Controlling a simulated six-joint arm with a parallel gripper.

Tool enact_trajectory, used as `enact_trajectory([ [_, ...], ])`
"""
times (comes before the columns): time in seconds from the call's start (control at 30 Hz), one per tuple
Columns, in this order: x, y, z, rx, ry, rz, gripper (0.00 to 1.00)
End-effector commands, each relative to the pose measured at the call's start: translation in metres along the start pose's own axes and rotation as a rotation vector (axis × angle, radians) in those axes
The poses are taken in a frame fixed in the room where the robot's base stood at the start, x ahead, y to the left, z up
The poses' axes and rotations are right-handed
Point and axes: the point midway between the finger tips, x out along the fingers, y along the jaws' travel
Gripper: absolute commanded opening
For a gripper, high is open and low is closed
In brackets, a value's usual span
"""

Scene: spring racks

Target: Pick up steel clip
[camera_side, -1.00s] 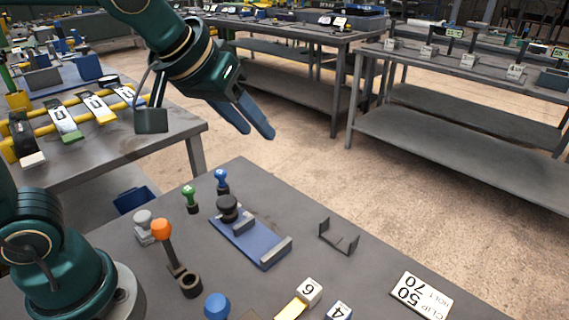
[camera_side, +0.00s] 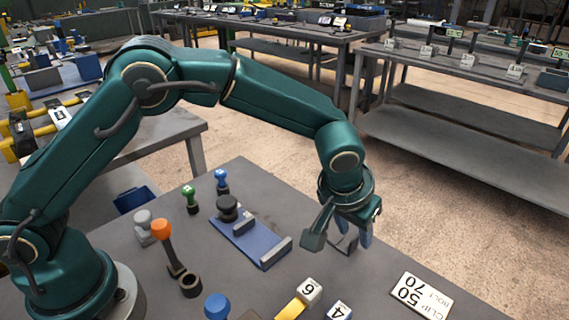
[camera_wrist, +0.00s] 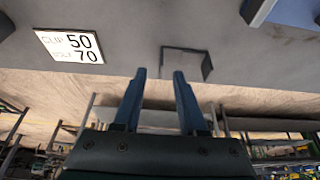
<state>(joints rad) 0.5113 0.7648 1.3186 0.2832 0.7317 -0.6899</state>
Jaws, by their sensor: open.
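The steel clip is a grey U-shaped bracket (camera_wrist: 191,60) on the bench, just beyond my fingertips in the wrist view. In the side view the clip (camera_side: 346,244) is mostly hidden behind my gripper. My gripper (camera_side: 352,238) points down over the clip with its blue fingers apart. In the wrist view my gripper (camera_wrist: 160,74) is open and empty, and the clip appears slightly right of the gap between the fingertips. I cannot tell whether a finger touches the clip.
A blue fixture plate (camera_side: 262,247) with a black knob lies left of the gripper. A sign (camera_side: 420,296) reading CLIP 50, BOLT 70 lies to the right. Number blocks, an orange-topped lever (camera_side: 162,230) and small knobs stand nearby. The bench edge runs close behind the clip.

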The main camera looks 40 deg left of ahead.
Motion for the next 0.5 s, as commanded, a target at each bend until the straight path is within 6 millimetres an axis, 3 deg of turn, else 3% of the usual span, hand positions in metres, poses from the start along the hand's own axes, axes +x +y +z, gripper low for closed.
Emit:
enact_trajectory([
  [0.2, 0.026, -0.001, 0.0, -0.001, -0.001, -0.002, 0.41],
  [0.5, 0.035, -0.001, 0.0, -0.002, 0.001, -0.001, 0.41],
])
